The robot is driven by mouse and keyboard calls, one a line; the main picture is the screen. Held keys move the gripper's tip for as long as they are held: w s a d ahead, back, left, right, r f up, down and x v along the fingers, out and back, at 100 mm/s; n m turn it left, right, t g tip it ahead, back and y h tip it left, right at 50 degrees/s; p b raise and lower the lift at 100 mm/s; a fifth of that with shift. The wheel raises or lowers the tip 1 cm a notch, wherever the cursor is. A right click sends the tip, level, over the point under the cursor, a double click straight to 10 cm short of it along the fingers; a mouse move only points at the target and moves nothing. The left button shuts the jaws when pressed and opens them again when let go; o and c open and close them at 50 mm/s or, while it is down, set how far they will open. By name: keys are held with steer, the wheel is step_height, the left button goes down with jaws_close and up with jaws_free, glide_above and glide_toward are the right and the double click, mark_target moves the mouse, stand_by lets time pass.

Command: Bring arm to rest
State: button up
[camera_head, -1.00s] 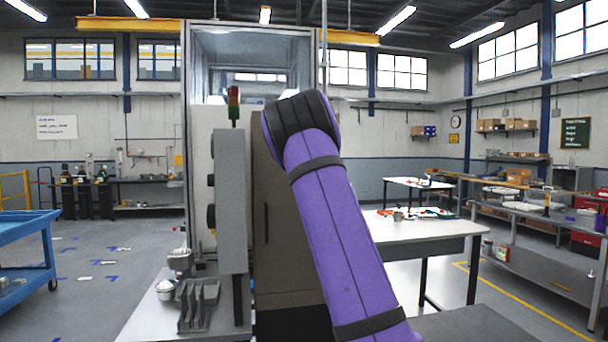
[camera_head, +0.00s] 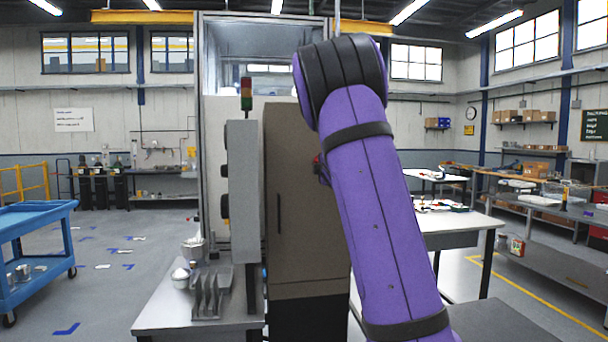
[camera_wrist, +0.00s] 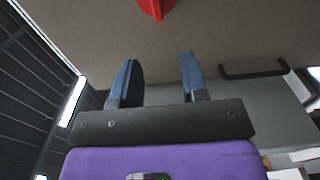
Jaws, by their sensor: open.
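My gripper (camera_wrist: 158,80) shows in the wrist view with its two blue fingers apart and nothing between them. Beyond the fingers is a plain grey-brown surface, with a red object (camera_wrist: 157,8) at the top edge and a dark bar handle (camera_wrist: 254,71) at the right. In the head view my purple arm rises from the bottom right and bends at a dark joint. It hides the gripper there, apart from a small red and dark bit beside the arm that I cannot make out.
A tall machine with a brown cabinet (camera_head: 305,200) stands close behind my arm. A side table (camera_head: 160,310) holds a grey finned rack (camera_head: 211,293) and metal housings (camera_head: 193,252). A white table (camera_head: 455,224) is at the right, a blue cart (camera_head: 35,217) at the left. Floor between cart and machine is mostly clear.

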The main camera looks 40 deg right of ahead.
steer(key=s+a+f+m+g+y, duration=0.25)
steer(key=s+a+m+y, duration=0.2)
steer(key=s+a, duration=0.7)
steer(key=s+a+f+m+g+y, duration=0.25)
steer(key=s+a+m, duration=0.4)
steer(key=a, duration=0.85)
steer(key=s+a+f+g+y, duration=0.1)
steer(key=s+a+f+g, duration=0.1)
steer(key=s+a, duration=0.5)
steer(key=s+a+f+g+y, duration=0.1)
steer(key=s+a+f+g, duration=0.2)
steer(key=s, duration=1)
steer(key=a, duration=0.3)
steer(key=shift+s+a+f+m+y, duration=0.15)
steer(key=shift+s+a+m+y, duration=0.15)
steer(key=shift+s+a+m, duration=0.1)
